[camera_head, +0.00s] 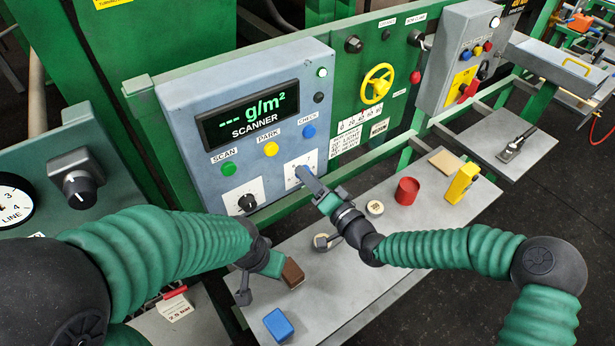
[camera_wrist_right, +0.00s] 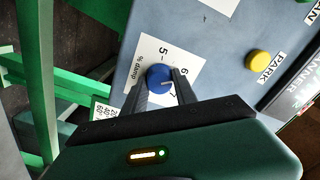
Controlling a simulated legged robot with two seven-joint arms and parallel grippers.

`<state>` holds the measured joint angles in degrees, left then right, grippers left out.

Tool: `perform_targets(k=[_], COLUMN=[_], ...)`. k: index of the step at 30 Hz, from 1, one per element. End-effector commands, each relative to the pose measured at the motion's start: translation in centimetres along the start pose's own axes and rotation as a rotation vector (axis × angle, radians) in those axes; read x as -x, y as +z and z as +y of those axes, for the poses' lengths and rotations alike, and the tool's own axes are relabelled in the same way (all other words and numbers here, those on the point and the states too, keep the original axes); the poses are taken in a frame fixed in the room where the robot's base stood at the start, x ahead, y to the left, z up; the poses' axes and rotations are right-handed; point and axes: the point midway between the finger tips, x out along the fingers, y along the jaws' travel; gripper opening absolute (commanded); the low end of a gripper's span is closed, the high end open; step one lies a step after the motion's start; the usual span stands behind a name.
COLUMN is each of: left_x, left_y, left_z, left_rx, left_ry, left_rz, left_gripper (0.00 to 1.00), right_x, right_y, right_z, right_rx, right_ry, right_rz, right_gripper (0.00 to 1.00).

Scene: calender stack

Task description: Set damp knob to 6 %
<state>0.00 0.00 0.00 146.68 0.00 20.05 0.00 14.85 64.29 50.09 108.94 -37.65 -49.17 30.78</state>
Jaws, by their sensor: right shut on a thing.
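The blue damp knob (camera_wrist_right: 158,78) sits on a white dial plate (camera_wrist_right: 150,56) marked "% damp", with 5, 6 and 7 readable in the right wrist view. My right gripper (camera_wrist_right: 163,84) is shut on the knob, one dark finger on each side. A short white mark on the knob points right, towards the 6 and 7 side; I cannot read its exact value. In the head view my right gripper (camera_head: 309,180) reaches the plate (camera_head: 299,168) at the lower right of the scanner panel. My left gripper (camera_head: 272,264) is low over the table beside a brown block (camera_head: 293,272); its fingers are unclear.
The scanner display (camera_head: 248,115) reads "--- g/m²". Green (camera_head: 229,169), yellow (camera_head: 270,149) and blue (camera_head: 309,131) buttons lie below it. A black knob (camera_head: 247,202) is left of the damp dial. The table holds a red cup (camera_head: 407,190), a yellow block (camera_head: 462,184) and a blue block (camera_head: 278,324).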

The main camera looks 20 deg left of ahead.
Motion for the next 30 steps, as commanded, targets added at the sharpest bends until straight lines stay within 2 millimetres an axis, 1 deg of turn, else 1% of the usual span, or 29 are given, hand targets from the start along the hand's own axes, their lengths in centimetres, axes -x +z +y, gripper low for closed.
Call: perform_targets(k=[1, 5, 6, 14, 17, 20, 23, 27, 30], left_x=[0.0, 0.0, 0.0, 0.0, -0.1, -0.3, -0.6, -0.8, -0.9], left_y=[0.0, 0.0, 0.0, 0.0, 0.0, 0.1, 0.1, 0.2, 0.2], left_z=[0.0, 0.0, 0.0, 0.0, 0.0, 0.0, 0.0, 0.0, 0.0], left_rx=[0.000, 0.000, 0.000, 0.000, 0.000, 0.000, 0.000, 0.000, 0.000], left_ry=[0.000, 0.000, 0.000, 0.000, 0.000, 0.000, 0.000, 0.000, 0.000], left_rz=[0.000, 0.000, 0.000, 0.000, 0.000, 0.000, 0.000, 0.000, 0.000], left_gripper=[0.36, 0.36, 0.36, 0.36, 0.36, 0.36, 0.36, 0.36, 0.36], right_x=[0.2, 0.1, 0.1, 0.0, 0.6, 2.4, 5.2, 9.5, 12.3], right_y=[0.1, 0.1, 0.1, 0.1, 0.1, 0.1, 0.1, 0.0, -0.1], right_z=[0.6, 0.5, 0.4, 0.2, 0.2, 0.3, 0.4, 0.5, 0.5], right_rx=[-0.002, -0.001, -0.001, 0.001, 0.002, 0.002, 0.001, 0.000, -0.001], right_ry=[0.011, 0.009, 0.008, 0.005, 0.005, 0.006, 0.008, 0.009, 0.010], right_rz=[-0.003, -0.002, -0.002, -0.001, -0.002, -0.001, -0.001, 0.001, 0.002], right_gripper=[0.36, 0.53, 0.55, 0.55, 0.55, 0.55, 0.55, 0.55, 0.55])
